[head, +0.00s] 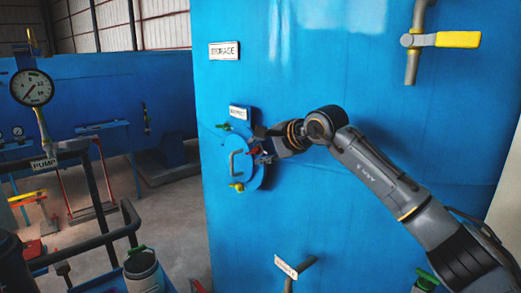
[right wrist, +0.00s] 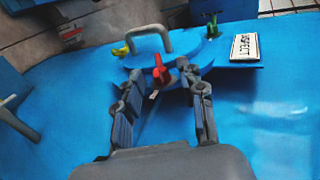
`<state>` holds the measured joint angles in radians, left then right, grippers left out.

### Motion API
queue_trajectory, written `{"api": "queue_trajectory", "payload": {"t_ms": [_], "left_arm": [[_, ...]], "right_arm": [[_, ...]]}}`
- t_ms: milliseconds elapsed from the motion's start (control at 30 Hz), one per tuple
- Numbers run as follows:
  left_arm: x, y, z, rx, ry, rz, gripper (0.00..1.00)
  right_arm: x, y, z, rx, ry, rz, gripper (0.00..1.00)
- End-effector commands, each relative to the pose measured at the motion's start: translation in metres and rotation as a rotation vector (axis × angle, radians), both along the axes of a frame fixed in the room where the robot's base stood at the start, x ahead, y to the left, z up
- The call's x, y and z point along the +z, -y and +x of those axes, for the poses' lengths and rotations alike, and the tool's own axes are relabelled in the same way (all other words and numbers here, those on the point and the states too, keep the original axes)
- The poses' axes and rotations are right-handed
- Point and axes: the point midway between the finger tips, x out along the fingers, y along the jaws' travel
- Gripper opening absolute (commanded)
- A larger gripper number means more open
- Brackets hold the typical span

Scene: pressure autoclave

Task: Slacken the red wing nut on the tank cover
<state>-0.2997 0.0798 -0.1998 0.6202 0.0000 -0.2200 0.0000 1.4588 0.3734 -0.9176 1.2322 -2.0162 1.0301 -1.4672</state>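The round blue tank cover (head: 243,170) with a grey handle (head: 236,164) is on the front of the large blue tank. The red wing nut (right wrist: 160,72) is at the cover's near edge in the right wrist view. In the head view it is largely hidden by my right gripper (head: 263,151). In the right wrist view that gripper (right wrist: 160,74) is open, its fingers on either side of the red wing nut with gaps to both. A green wing nut (right wrist: 211,24) and a yellow wing nut (right wrist: 122,50) are also on the cover's rim. My left gripper is not in view.
The INSPECT label (right wrist: 244,47) is beside the cover. A yellow-handled valve (head: 450,40) projects from the tank at upper right, and a grey pipe handle (head: 300,268) is below. A pressure gauge (head: 32,88) and dark railings (head: 100,190) stand at left.

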Motion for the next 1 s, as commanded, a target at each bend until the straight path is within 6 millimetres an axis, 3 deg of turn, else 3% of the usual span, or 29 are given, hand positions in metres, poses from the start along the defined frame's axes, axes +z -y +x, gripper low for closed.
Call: {"api": "queue_trajectory", "payload": {"t_ms": [233, 700, 1000], "left_arm": [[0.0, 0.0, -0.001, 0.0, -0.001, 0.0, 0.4], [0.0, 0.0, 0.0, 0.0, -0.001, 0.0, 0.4], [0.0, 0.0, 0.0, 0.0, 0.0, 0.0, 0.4]], "right_arm": [[0.01, 0.011, -0.013, -0.001, 0.003, -0.001, 0.4], [0.051, 0.057, -0.076, -0.002, 0.001, -0.001, 0.4], [0.057, 0.062, -0.085, 0.0, -0.001, -0.001, 0.4]]}}
